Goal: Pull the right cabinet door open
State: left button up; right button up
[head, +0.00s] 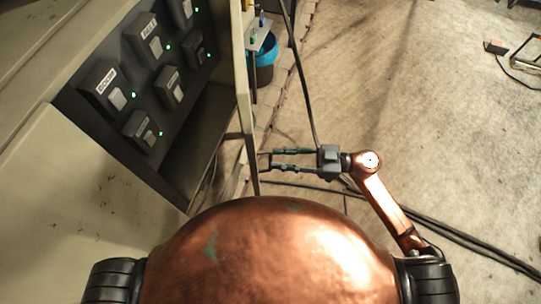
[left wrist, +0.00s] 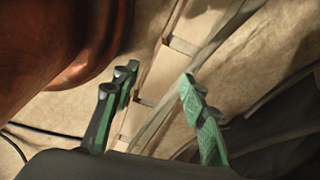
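The cabinet (head: 60,185) stands at the left in the head view, with a dark recess of switch boxes. The right cabinet door (head: 243,80) shows nearly edge-on as a narrow pale panel, standing out from the right side of the recess. My right gripper (head: 269,161) is at the door's outer face, its two fingers apart and pointing left at a small dark handle (head: 263,160). I cannot tell whether they touch it. My left gripper (left wrist: 155,86) is open and empty in the left wrist view; the head view does not show it.
Several labelled switch boxes (head: 102,87) with green lights fill the recess. A bin with a blue liner (head: 264,60) stands behind the door. Dark cables (head: 450,228) cross the floor. Open floor (head: 430,120) lies to the right.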

aim_at(271, 170)
jog(key=shift+w+a, duration=0.15)
jog(key=shift+a, duration=1.5)
grip_shut()
